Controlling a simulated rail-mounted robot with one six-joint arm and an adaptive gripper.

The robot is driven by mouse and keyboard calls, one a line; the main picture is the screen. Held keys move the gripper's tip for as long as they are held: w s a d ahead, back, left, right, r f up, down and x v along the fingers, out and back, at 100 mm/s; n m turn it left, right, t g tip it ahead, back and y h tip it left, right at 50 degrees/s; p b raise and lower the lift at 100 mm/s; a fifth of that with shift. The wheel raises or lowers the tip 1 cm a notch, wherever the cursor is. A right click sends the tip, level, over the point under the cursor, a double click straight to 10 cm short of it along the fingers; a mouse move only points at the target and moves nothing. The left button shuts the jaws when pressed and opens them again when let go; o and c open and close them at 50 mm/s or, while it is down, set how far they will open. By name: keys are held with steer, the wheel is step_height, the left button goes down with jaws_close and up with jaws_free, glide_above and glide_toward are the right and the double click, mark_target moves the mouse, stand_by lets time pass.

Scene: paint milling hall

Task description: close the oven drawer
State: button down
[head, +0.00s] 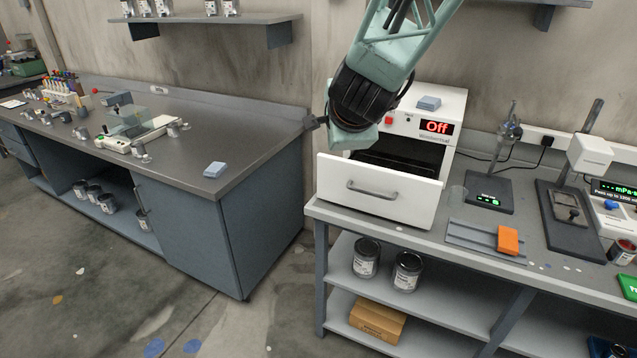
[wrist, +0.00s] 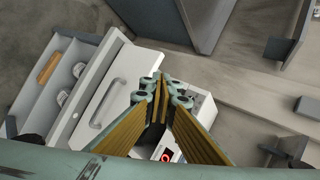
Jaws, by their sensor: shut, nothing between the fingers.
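The white oven (head: 452,103) stands on the grey bench, its display reading "Off". Its drawer (head: 379,191) is pulled out toward the front, with a grey bar handle (head: 372,190) on its white front panel. The dark space behind the panel shows. The drawer front also shows in the wrist view (wrist: 126,78), left of the fingers. My gripper (head: 314,122) is above the drawer's left end, beside the oven's upper left, and appears apart from the drawer. In the wrist view my gripper (wrist: 163,95) is shut and empty. My arm hides part of the oven.
A blue block (head: 428,103) lies on the oven's top. Stands and an orange block (head: 508,240) are on the bench to the right. Cans (head: 407,270) and a cardboard box (head: 377,320) sit on shelves below. A gap of floor separates the left counter (head: 222,185).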

steer(key=s+a+f+m+t+h+p, duration=0.1)
steer(key=s+a+f+m+h+p, duration=0.2)
steer(key=a+f+m+h+p, duration=0.3)
steer(key=shift+a+f+m, duration=0.4)
steer(key=shift+a+f, duration=1.35)
steer(key=shift+f, duration=1.95)
steer(key=shift+w, duration=0.1)
glide_toward(323, 180)
step_height(323, 180, down, 4)
steer(key=w+d, duration=0.1)
steer(key=w, duration=0.2)
steer(key=shift+w+d+r, duration=0.1)
steer(key=shift+w+d, duration=0.1)
steer(key=shift+w, duration=0.3)
steer(key=shift+w+d, duration=0.2)
steer(key=shift+w, duration=0.25)
steer(key=shift+w, duration=0.15)
steer(key=w+d, duration=0.3)
steer(key=w, duration=0.4)
steer(key=w+d+b, duration=0.1)
steer(key=w+d, duration=0.1)
steer(key=w, duration=0.6)
steer(key=w+d, duration=0.3)
steer(key=w, duration=0.4)
steer(key=shift+w+d+b, duration=0.15)
steer(key=shift+d+b, duration=0.2)
steer(key=shift+r, duration=0.1)
